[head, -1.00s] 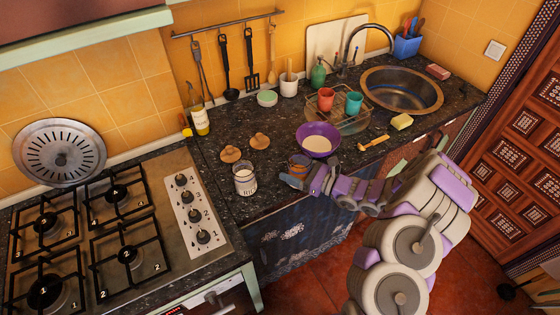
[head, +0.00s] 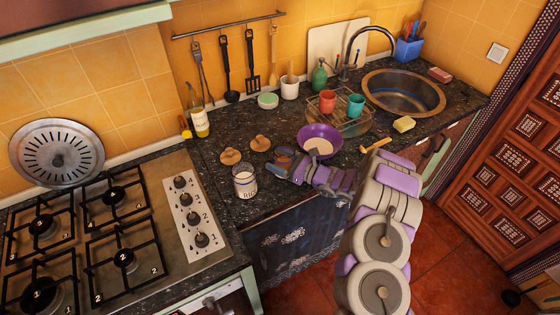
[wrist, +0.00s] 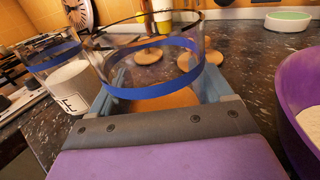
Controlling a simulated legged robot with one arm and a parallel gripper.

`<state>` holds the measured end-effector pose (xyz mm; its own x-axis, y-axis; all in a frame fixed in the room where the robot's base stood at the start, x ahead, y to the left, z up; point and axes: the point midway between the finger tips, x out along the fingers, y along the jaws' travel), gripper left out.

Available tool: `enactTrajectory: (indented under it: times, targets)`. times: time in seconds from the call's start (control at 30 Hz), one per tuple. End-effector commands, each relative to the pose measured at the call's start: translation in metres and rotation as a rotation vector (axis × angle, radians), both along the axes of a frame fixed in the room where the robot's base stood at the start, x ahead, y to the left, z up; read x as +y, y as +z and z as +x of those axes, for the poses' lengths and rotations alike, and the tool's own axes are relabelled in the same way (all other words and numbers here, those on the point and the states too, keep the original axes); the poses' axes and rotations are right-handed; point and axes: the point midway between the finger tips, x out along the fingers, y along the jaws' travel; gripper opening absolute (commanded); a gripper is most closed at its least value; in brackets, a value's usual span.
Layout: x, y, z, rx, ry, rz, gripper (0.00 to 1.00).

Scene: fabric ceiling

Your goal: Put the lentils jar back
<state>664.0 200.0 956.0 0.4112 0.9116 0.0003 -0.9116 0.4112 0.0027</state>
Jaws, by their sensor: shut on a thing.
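My gripper (head: 286,163) is shut on a glass jar with a blue band and orange-brown contents, the lentils jar (head: 284,153). In the wrist view the lentils jar (wrist: 150,72) sits upright and open-topped between the fingers (wrist: 160,105). I cannot tell whether its base touches the counter. The rice jar (head: 245,182), also open, stands to its left, and it shows in the wrist view (wrist: 68,85) too. Two round wooden lids (head: 230,156) (head: 260,143) lie on the counter behind the jars.
A purple bowl (head: 308,134) with pale contents stands just right of my gripper. A wire rack (head: 348,121) with cups and the sink (head: 404,92) lie further right. The gas stove (head: 120,235) is at the left. An oil bottle (head: 200,121) stands by the back wall. Dark counter (head: 215,130) is bare beside the lids.

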Motion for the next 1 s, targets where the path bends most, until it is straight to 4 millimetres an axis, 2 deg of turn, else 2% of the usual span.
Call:
enactTrajectory:
  times: [0.23, 0.27, 0.47, 0.77, 0.87, 1.0]
  targets:
    - [0.0, -0.001, 0.0, 0.0, 0.0, 0.001, 0.31]
    - [0.0, -0.001, 0.0, 0.0, 0.0, 0.0, 0.8]
    - [0.0, -0.001, 0.0, 0.0, 0.0, 0.0, 1.0]
    - [-0.001, 0.002, 0.0, 0.0, -0.001, 0.0, 1.0]
    - [-0.011, 0.001, -0.003, 0.001, -0.003, 0.0, 1.0]
    - [-0.034, 0.003, -0.013, 0.001, -0.006, 0.001, 1.0]
